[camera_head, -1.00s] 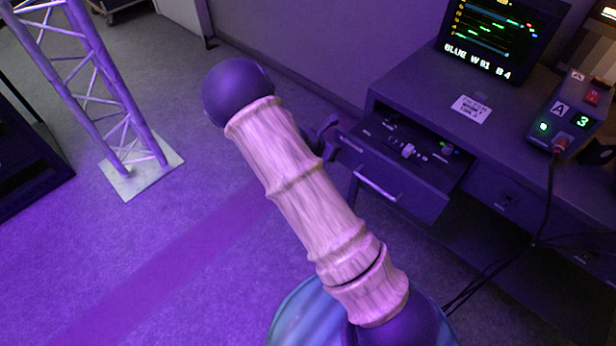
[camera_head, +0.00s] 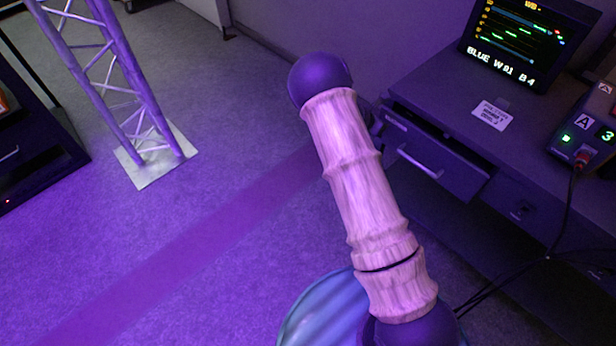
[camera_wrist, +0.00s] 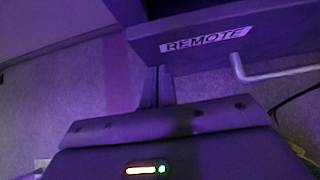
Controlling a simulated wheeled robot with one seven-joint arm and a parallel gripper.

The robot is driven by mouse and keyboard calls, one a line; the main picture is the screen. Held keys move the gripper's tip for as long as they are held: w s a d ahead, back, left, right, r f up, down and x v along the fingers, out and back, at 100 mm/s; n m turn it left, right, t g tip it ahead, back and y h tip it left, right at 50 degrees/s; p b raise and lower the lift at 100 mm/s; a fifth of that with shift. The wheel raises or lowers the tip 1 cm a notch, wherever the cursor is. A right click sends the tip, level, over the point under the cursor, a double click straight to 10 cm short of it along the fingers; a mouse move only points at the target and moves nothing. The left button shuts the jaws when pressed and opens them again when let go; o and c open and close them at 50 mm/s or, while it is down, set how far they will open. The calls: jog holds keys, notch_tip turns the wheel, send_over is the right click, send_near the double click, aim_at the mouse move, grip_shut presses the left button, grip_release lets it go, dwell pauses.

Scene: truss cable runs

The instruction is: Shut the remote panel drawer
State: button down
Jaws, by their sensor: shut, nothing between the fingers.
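The remote panel drawer (camera_head: 452,170) is in the desk at the right of the head view. In the wrist view the drawer front (camera_wrist: 190,62) bears a "REMOTE" label (camera_wrist: 205,40) and a pale bar handle (camera_wrist: 270,73). My gripper (camera_wrist: 160,85) is shut and empty, its thin dark fingers reaching toward the drawer front's lower left part, left of the handle. Contact is unclear. In the head view my arm mostly hides the gripper.
A monitor (camera_head: 530,40), a paper label (camera_head: 491,115) and a control box (camera_head: 585,130) with a cable are on the desk (camera_head: 455,95). Another drawer (camera_head: 522,210) is to the right. A truss tower (camera_head: 120,75) stands left on a base plate. Open floor lies between.

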dwell(0.3)
jog(key=s+a+f+v, duration=0.1)
jog(key=f+v, duration=0.1)
jog(key=v, duration=1.1)
jog(key=shift+a, duration=0.2)
jog(key=shift+f, duration=0.1)
